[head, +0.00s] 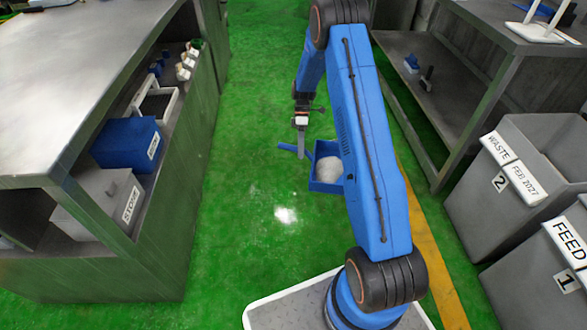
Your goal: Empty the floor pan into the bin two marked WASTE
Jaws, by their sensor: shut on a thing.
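The blue floor pan (313,182) is at mid-picture and holds a heap of white material. Its blue handle points up and to the left. My gripper (301,152) points down and is shut on the pan's handle. I cannot tell whether the pan rests on the floor or is just above it. My blue arm link hides the pan's right side. The grey bin (478,205) marked WASTE, 2 and FEB 2027 stands at the right; its top is open.
A grey bin (525,278) marked FEED 1 stands in front of the waste bin. A metal bench (60,70) with shelved boxes, one marked STORE, lines the left. Another bench (450,100) stands at back right. Green floor (225,210) between is clear.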

